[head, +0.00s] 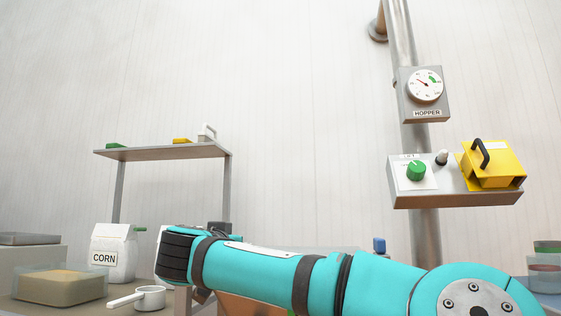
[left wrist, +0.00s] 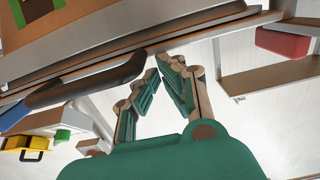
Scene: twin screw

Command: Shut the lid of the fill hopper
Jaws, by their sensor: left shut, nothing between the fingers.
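My left gripper (left wrist: 163,70) shows in the left wrist view, its two fingers shut with nothing between them. Its tips are close to the end of a dark rounded bar (left wrist: 85,86) that runs along the edge of a large grey and brown body (left wrist: 120,35). I cannot tell whether they touch. This body may be the hopper or its lid; I cannot tell which, or how far the lid is open. In the head view a teal arm of mine crosses the lower part and hides what is behind it. No gripper fingers show there.
A gauge box (head: 424,94) marked HOPPER hangs on a steel post, above a panel with a green knob (head: 416,170) and a yellow box (head: 491,163). A corn bag (head: 113,252), a bin (head: 60,287) and a scoop (head: 149,297) stand at left, below a shelf (head: 165,152).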

